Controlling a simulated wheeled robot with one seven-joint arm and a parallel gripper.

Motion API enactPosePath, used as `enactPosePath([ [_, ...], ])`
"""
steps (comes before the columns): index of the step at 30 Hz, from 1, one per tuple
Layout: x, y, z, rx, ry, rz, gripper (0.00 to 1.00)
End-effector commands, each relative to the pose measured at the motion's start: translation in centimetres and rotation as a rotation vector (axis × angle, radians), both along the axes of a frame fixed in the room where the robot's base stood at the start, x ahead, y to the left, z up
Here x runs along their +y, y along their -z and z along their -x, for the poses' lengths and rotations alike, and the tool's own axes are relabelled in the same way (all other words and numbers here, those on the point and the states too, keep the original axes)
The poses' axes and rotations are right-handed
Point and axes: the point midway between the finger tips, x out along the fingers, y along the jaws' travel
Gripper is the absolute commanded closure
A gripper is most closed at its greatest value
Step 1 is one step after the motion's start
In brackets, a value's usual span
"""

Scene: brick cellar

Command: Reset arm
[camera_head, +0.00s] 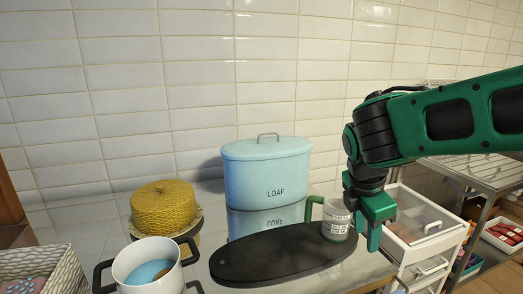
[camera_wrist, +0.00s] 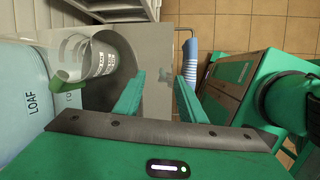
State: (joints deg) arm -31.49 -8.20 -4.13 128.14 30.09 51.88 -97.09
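My gripper (camera_head: 374,236) points down at the right end of the counter, just right of a white mug with dark print and a green handle (camera_head: 337,221). In the wrist view my gripper (camera_wrist: 158,97) has its two green fingers apart with nothing between them. The mug (camera_wrist: 92,60) lies left of the fingers in that view, apart from them. In the head view the mug stands upright at the right end of a dark oval board (camera_head: 265,259).
A pale blue LOAF bin (camera_head: 267,175) stands behind the board. A yellow woven round item (camera_head: 164,208) and a white pot (camera_head: 146,262) are at left. A patterned box (camera_head: 38,265) is at the far left. A white drawer cart (camera_head: 425,225) and metal shelving (camera_head: 480,170) stand right.

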Motion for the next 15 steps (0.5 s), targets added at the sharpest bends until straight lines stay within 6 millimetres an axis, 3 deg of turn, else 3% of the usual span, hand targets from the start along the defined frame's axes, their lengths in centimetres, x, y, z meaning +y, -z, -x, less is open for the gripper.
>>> enactPosePath([
  [1,-1.9,0.1,0.7,-0.009,0.110,-0.023,0.63],
  [6,-7.7,0.8,4.3,-0.046,0.567,-0.118,0.63],
  [15,-14.6,2.4,12.4,-0.109,1.396,-0.253,0.63],
])
